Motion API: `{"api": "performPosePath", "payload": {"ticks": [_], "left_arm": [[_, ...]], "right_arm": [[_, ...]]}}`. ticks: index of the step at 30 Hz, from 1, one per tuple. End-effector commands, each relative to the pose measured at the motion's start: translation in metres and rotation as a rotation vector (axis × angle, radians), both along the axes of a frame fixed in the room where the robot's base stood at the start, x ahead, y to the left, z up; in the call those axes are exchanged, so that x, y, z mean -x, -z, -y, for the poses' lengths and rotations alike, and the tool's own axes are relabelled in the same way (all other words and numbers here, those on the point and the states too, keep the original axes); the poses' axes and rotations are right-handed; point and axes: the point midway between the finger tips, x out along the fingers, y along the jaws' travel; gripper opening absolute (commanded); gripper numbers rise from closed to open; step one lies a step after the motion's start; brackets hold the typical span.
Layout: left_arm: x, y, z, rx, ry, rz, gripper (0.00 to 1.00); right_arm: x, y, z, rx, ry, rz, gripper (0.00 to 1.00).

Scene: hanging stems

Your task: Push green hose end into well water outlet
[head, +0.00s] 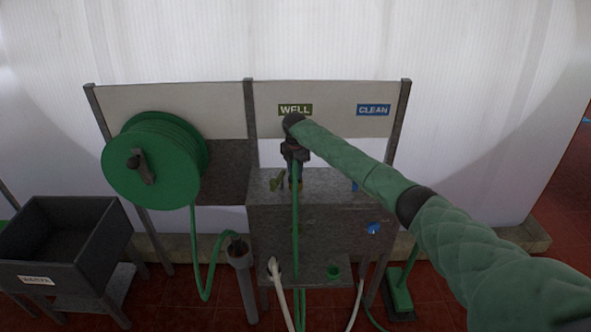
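My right gripper (294,158) is at the end of the green-sleeved arm coming in from the right. It points down, just below the WELL sign (295,110). A green hose (296,215) hangs straight down from between its fingers, past the front of the grey cabinet. The gripper looks shut on the upper end of this hose; the tip itself is hidden by the fingers. The well outlet is largely hidden behind the gripper and hose, so I cannot tell whether the hose end touches it. My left gripper is not in view.
A green hose reel (150,160) stands at left, its hose looping down to a grey post (240,256). A black waste sink (62,245) is far left. A CLEAN sign (373,110) is right of the well side. A white hose (280,285) hangs low in front.

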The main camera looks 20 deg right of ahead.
Motion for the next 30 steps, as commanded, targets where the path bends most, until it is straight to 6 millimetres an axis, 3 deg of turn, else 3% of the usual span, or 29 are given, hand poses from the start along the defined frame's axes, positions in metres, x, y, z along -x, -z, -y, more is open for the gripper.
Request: {"api": "performPosePath", "payload": {"ticks": [30], "left_arm": [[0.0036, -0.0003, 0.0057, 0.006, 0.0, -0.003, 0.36]], "right_arm": [[0.0006, 0.008, 0.0006, 0.001, 0.001, -0.002, 0.09]]}}
